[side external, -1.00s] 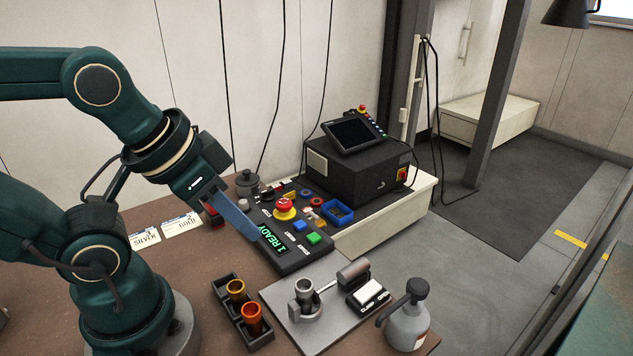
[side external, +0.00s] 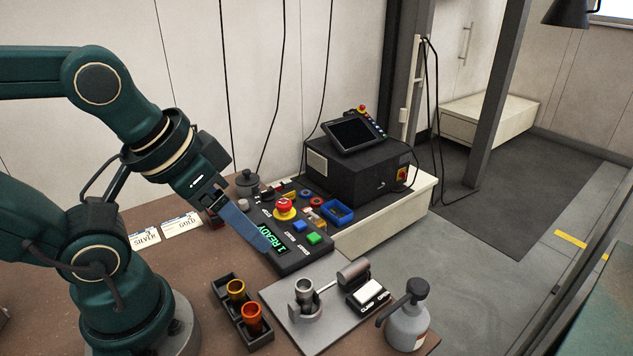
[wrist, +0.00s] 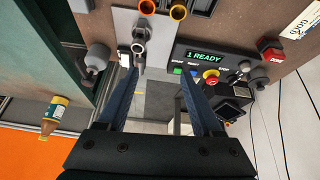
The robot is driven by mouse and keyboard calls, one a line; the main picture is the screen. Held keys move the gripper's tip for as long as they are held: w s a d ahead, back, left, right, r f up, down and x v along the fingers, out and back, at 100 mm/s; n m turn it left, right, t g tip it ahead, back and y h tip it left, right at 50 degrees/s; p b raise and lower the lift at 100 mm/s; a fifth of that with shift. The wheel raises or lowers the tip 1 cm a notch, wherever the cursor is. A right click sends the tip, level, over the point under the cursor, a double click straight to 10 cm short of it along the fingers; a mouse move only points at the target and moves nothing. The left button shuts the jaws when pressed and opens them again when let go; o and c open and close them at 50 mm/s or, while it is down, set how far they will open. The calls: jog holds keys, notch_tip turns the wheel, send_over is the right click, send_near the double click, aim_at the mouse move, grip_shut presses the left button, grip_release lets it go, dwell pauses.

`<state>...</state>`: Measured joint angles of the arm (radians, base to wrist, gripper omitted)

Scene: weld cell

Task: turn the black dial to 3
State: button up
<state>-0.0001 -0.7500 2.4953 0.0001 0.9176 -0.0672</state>
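The dark control panel (side external: 290,262) lies on the brown bench, its lit display (side external: 271,238) reading "1 READY"; the display also shows in the wrist view (wrist: 204,56). A small dark knob (side external: 267,194), which looks like the black dial, is at the panel's far end. Its pointer and numbers are too small to read. My gripper (side external: 262,243) hangs over the panel's near edge beside the display and hides part of the panel. In the wrist view its blue fingers (wrist: 157,72) are wide apart with nothing held between them.
On the panel are a red mushroom button (side external: 285,206), a blue button (side external: 299,226) and a green button (side external: 313,239). A blue tray (side external: 337,213) is behind them. A metal fixture plate (side external: 291,328), a cup rack (side external: 229,302) and a pump bottle (side external: 408,325) stand nearer the camera.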

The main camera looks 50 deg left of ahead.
jog(key=w+a+r+n, duration=0.2)
jog(key=w+r+n, duration=0.3)
jog(key=w, duration=0.1)
jog(key=n+g, duration=0.5)
jog(key=n, duration=0.7)
send_over(267, 190)
notch_tip(267, 190, down, 12)
jog(key=shift+w+d+f, duration=0.1)
jog(key=shift+f, duration=2.5)
